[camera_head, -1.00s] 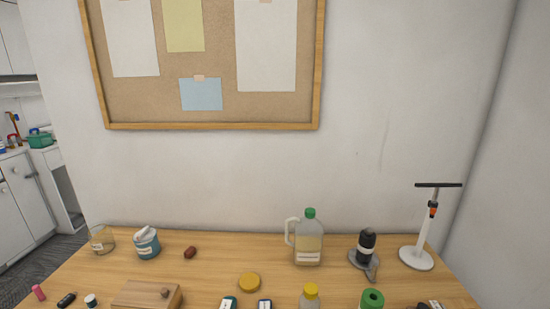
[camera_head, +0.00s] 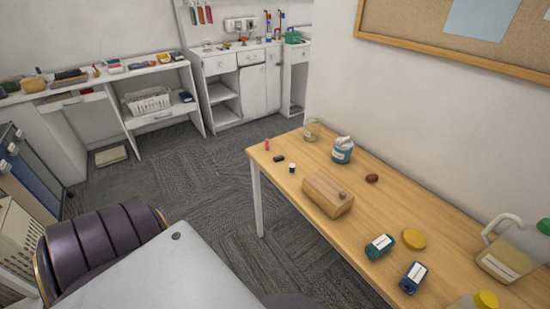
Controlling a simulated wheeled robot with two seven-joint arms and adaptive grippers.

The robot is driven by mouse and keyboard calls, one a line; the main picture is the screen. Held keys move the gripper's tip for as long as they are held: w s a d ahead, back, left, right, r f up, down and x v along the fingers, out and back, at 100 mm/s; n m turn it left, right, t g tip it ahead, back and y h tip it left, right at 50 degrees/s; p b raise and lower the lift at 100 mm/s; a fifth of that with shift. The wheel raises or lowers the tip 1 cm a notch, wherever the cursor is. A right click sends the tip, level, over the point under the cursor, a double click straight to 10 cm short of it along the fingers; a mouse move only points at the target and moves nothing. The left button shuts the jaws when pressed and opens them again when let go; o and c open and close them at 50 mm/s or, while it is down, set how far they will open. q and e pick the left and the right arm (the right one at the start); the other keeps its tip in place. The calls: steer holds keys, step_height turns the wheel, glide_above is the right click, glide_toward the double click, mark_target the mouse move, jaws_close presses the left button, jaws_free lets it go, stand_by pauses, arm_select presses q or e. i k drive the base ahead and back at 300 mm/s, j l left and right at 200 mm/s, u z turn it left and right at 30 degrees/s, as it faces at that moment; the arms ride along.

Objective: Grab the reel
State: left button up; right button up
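I see no object in the current head view that I can clearly identify as the reel. The wooden table (camera_head: 365,215) runs along the wall at the right. On it lie a teal-green labelled container (camera_head: 380,246), a dark blue labelled item (camera_head: 413,278) and a round yellow lid (camera_head: 413,239). The right end of the table is outside the picture. Neither of my grippers is in view.
A wooden box (camera_head: 327,194), a blue tub (camera_head: 342,151), a glass (camera_head: 311,131) and a large jug (camera_head: 508,250) stand on the table. Cluttered white counters (camera_head: 130,75) line the back. Open grey carpet (camera_head: 205,170) lies between them and the table.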

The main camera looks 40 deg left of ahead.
mark_target(292, 167)
steer(key=u, duration=1.2)
